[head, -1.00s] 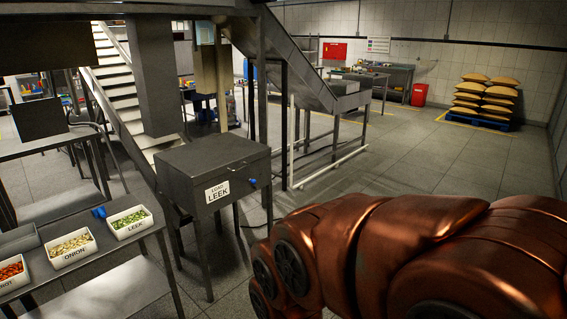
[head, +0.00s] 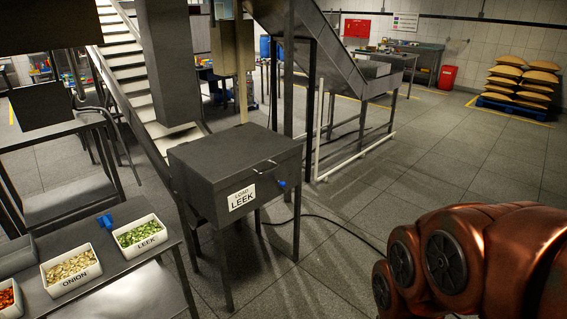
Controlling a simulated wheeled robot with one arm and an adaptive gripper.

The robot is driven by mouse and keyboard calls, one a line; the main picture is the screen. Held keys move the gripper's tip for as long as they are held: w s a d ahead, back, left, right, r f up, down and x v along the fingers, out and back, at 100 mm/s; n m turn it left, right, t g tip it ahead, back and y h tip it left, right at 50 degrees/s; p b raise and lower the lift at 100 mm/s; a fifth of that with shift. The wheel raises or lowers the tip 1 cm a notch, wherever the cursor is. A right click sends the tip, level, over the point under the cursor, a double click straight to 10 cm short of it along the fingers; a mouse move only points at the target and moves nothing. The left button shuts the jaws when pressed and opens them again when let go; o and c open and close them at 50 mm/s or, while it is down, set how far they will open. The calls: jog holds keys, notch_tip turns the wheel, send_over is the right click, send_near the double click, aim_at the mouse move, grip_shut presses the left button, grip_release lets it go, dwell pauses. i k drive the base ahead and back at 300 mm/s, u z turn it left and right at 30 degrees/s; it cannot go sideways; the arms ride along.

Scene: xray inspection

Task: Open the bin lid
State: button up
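A dark metal bin (head: 237,178) on legs stands at the middle left of the head view, with a white label reading "LOAD LEEK" on its front. Its flat lid (head: 232,145) lies shut on top. A small handle with a blue end (head: 281,184) sticks out on its right side. My copper-coloured arm fills the lower right, clear of the bin. My gripper is out of the picture.
A table (head: 148,265) at the lower left carries white trays of leek (head: 142,250), onion (head: 48,283) and an orange food. A sloping conveyor (head: 330,62) rises behind the bin. Sacks (head: 516,84) lie on a pallet far right. Floor right of the bin is open.

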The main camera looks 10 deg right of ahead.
aim_at(226, 158)
jog(key=u, duration=0.5)
jog(key=i, duration=0.9)
jog(key=u, duration=0.85)
